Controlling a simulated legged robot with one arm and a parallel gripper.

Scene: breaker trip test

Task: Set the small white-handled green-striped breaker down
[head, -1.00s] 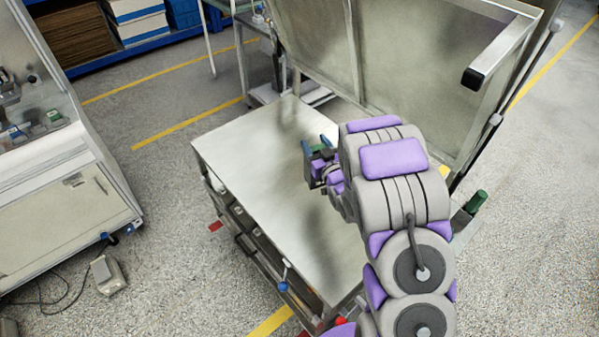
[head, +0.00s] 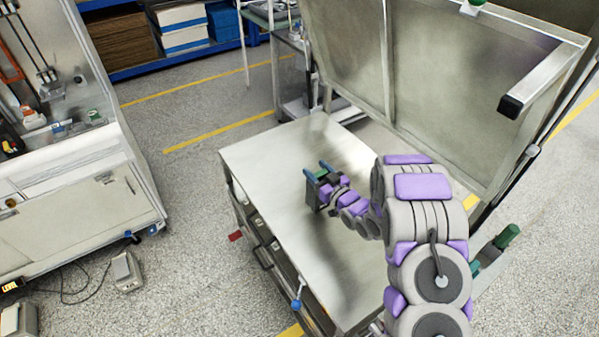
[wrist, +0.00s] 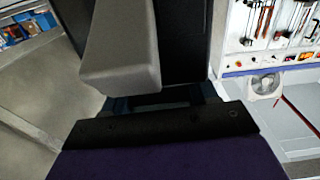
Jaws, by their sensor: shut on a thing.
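My gripper (head: 320,182) is shut on the small breaker and holds it over the bare metal top of the cart (head: 265,160). In the head view only a small green and dark patch of the breaker (head: 323,172) shows between the bluish fingers. In the wrist view a large grey and black block (wrist: 125,50) fills the upper middle, close to the camera; it appears to be the held breaker. The fingers are mostly hidden there behind the dark gripper body. I cannot tell whether the breaker touches the cart top.
The cart's raised metal lid (head: 440,100) stands behind and right. The cart top is clear left of my gripper. A bench cabinet (head: 75,200) with small items stands at the left. Blue shelving with boxes (head: 180,25) is at the back. A tool panel (wrist: 270,35) shows in the wrist view.

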